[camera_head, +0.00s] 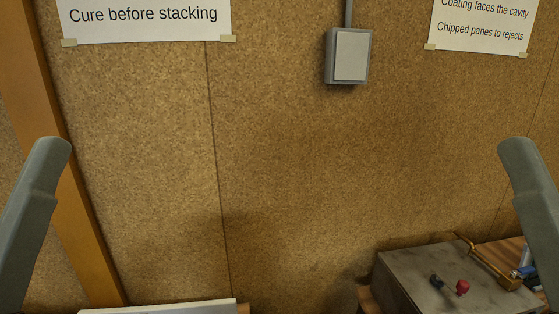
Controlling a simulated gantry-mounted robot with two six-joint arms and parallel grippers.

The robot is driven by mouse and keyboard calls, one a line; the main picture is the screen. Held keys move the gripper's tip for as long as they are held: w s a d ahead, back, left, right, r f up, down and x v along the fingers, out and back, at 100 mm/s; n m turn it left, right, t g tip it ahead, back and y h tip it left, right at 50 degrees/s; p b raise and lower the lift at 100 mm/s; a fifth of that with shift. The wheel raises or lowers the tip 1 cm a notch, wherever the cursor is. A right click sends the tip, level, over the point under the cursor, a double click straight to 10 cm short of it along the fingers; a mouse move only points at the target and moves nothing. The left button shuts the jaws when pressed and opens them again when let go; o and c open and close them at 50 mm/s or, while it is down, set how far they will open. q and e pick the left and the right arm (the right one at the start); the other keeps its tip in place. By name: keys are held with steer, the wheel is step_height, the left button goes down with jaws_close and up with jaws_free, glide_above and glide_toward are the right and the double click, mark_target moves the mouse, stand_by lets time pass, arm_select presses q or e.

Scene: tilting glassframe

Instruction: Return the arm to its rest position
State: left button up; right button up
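My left arm shows in the head view as a grey rounded link at the left edge, raised in front of the wall. My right arm shows as a similar grey link at the right edge, at about the same height. Neither gripper is in view, so what they hold cannot be seen.
A metal-topped box (410,278) with a red knob (462,287) and a brass bar (488,264) stands at the lower right. A white panel edge (165,308) shows at the bottom left. A chipboard wall (290,170) with a grey switch box (350,56) is behind. An orange post (85,230) leans left.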

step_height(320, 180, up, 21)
steer(key=p, duration=1.8)
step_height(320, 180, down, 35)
steer(key=b, duration=3.4)
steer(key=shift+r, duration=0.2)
